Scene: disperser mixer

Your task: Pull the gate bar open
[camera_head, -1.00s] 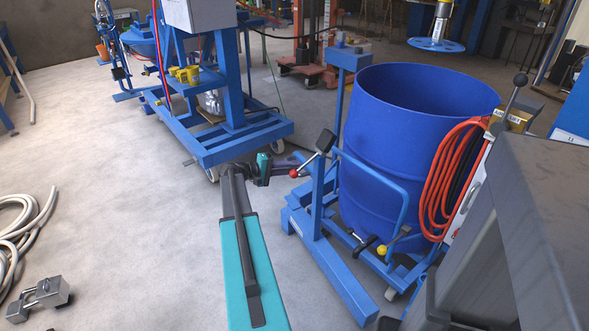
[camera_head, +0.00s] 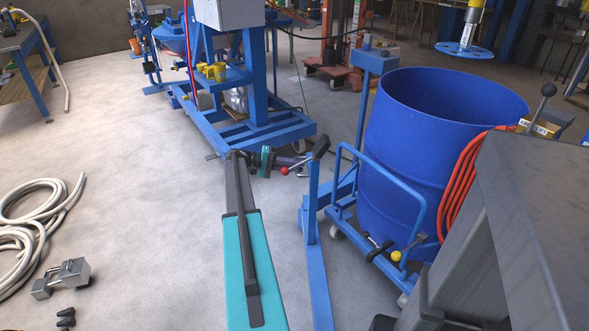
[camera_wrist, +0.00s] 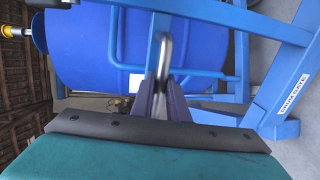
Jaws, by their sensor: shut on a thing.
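The blue gate bar (camera_head: 317,270) runs along the floor to the left of the blue drum (camera_head: 435,140), with an upright post (camera_head: 313,195) at its far end. In the wrist view, a labelled blue bar (camera_wrist: 290,95), which seems to be the gate bar, is at the right. My gripper (camera_head: 300,163) is beside the top of the post. In the wrist view my gripper (camera_wrist: 163,105) has its purple fingers closed around a slim grey handle (camera_wrist: 164,58). A lever with a red knob (camera_head: 284,171) is close to the fingers. The exact contact is hidden in the head view.
The drum stands on a blue wheeled cart with a yellow-knobbed lever (camera_head: 396,256). A blue machine frame (camera_head: 250,130) is beyond my gripper. A coiled hose (camera_head: 35,225) and a metal block (camera_head: 62,278) lie at the left. Open floor lies between them and my arm.

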